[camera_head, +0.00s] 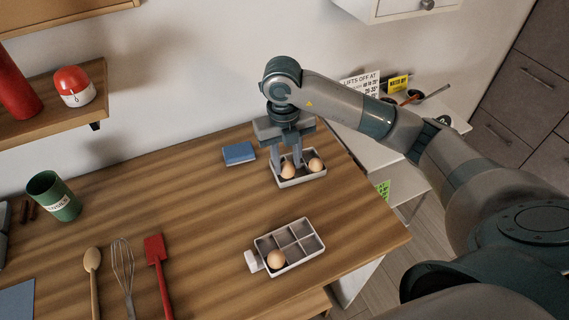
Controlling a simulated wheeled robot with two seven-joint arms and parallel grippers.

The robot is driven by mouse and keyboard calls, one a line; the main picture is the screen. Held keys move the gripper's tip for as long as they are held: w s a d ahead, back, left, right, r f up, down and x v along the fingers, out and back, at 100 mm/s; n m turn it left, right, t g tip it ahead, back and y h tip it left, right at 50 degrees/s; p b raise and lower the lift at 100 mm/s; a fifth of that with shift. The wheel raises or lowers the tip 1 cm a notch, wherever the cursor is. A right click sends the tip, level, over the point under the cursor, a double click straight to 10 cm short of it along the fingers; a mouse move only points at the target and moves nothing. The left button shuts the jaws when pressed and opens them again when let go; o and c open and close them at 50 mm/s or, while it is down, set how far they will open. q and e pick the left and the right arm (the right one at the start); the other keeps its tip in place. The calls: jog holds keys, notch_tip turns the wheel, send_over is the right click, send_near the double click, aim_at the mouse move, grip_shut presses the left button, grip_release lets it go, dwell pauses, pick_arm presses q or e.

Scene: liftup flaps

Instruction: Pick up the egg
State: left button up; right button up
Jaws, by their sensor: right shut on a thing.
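A small white tray (303,180) stands near the back right of the wooden table. One egg (316,165) lies in its right part, and another egg (288,171) is in its left part, between the fingers of my right gripper (288,165). My right gripper points down into the tray and is shut on this left egg. A grey-white egg box (290,244) with several compartments sits nearer the front, with one egg (276,259) in its front-left compartment. My left gripper is not in view.
A blue block (239,153) lies left of the tray. A green cup (54,195), a wooden spoon (92,270), a whisk (123,270) and a red spatula (157,260) are at the left. The table's middle is clear. A shelf (60,115) juts out above.

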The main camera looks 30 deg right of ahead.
jog(key=s+a+r+b, duration=0.1)
jog(key=s+a+r, duration=0.1)
jog(key=s+r, duration=0.3)
jog(key=s, duration=0.3)
jog(key=shift+s+r, duration=0.2)
jog(key=shift+s, duration=0.05)
